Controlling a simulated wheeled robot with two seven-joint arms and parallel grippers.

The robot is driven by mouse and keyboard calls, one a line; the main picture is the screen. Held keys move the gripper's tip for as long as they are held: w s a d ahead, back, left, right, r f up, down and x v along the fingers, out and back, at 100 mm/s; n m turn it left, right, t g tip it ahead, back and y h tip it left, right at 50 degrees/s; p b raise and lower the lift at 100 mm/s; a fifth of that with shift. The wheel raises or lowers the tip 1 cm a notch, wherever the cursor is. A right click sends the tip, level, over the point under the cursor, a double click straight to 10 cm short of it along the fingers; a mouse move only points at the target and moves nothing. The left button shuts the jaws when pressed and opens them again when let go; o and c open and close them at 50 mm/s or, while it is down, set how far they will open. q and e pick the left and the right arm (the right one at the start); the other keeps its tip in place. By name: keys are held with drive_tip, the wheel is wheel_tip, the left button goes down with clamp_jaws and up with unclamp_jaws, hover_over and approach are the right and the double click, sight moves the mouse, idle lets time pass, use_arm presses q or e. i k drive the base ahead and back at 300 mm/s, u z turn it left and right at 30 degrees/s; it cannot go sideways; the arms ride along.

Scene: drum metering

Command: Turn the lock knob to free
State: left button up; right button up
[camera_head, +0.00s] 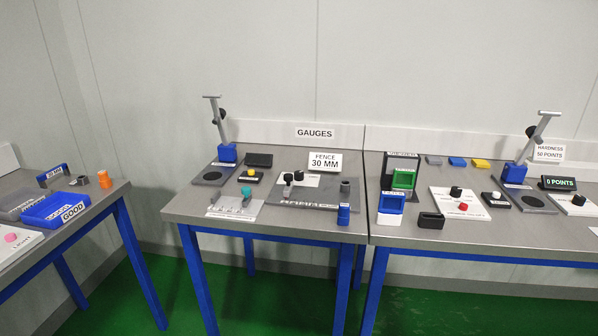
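Several small black knobs show and none carries a label I can read as lock. Two black knobs (293,177) stand on a grey plate fixture (318,198) with a white panel, in front of the "FENCE 30 MM" sign (325,162) on the middle table. Another black knob (456,191) sits on a white panel (470,213) with a red button on the right table. One more (578,199) is on a white panel at the far right. Which one is the lock knob, and how it is turned, I cannot tell. Neither gripper is in view.
The middle table (190,207) also holds a blue-based stand (227,154), a yellow button (251,172) and a teal-knobbed plate (232,208). The right table bears a green box (403,179) and another stand (515,172). Green floor separates the left and middle tables.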

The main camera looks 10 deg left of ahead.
sight(298, 174)
drive_tip(key=u, duration=0.25)
drive_tip(key=i, duration=0.7)
drive_tip(key=u, duration=0.4)
